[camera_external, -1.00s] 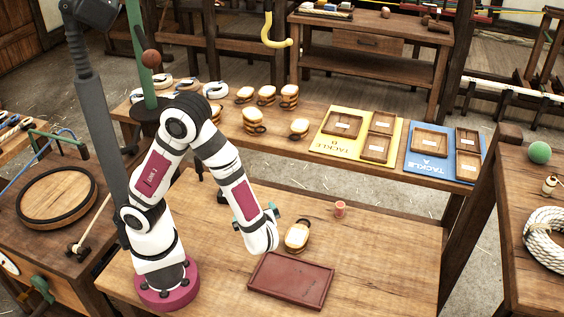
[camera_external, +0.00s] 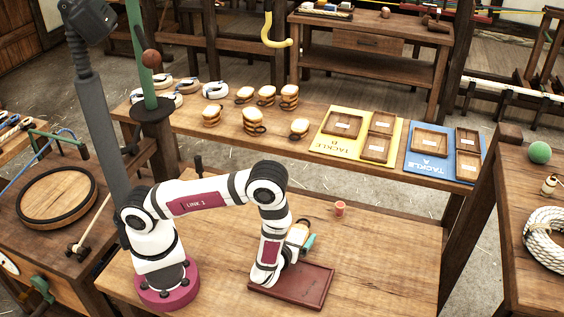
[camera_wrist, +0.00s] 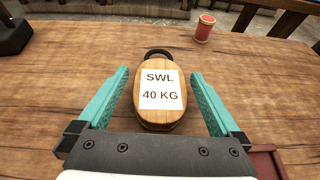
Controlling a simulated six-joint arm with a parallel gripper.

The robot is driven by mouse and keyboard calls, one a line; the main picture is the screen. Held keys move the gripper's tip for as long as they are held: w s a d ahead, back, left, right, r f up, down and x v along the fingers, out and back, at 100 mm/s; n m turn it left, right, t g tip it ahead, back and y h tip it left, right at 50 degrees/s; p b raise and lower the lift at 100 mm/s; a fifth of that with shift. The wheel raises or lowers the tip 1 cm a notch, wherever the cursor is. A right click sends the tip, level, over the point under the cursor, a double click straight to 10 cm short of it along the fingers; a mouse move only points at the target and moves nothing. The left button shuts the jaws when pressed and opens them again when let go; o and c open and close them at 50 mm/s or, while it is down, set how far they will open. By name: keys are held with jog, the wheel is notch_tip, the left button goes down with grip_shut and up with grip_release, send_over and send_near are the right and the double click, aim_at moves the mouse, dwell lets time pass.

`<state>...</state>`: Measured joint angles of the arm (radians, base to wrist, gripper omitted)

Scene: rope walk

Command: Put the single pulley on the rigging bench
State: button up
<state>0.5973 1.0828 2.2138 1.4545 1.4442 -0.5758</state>
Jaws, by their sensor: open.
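A wooden pulley block (camera_external: 298,232) with a dark ring stands on the near wooden table (camera_external: 390,265), just beyond a dark red tray. In the wrist view the block (camera_wrist: 160,118) carries a white label reading "SWL 40 KG", its ring pointing away from me. My gripper (camera_wrist: 160,80) is open, with one teal finger on each side of the block and a visible gap on both sides. In the external view my gripper (camera_external: 301,243) partly hides the block. Whether the block has one sheave cannot be told.
The dark red tray (camera_external: 316,283) lies close by my gripper. A small red spool (camera_external: 340,208) stands beyond the block. Several other blocks (camera_external: 267,95) stand on the back bench (camera_external: 195,125), beside yellow (camera_external: 330,146) and blue (camera_external: 418,168) tackle boards. The near table's right side is clear.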

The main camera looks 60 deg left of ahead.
jog(key=shift+x, duration=0.95)
grip_shut()
jog(key=shift+d+r, duration=0.15)
jog(key=shift+r, duration=2.1)
jog(key=s+d+r, duration=0.6)
jog(key=d+r, duration=0.1)
jog(key=d, duration=0.3)
notch_tip(320, 180, up, 20)
jog(key=n+g+y, duration=0.2)
send_over(299, 233)
notch_tip(299, 233, up, 9)
jog(key=w+m+t+h, duration=0.1)
jog(key=m+t+h, duration=0.3)
jog(key=m+h, duration=0.3)
jog(key=shift+t, duration=0.4)
jog(key=shift+a, duration=0.1)
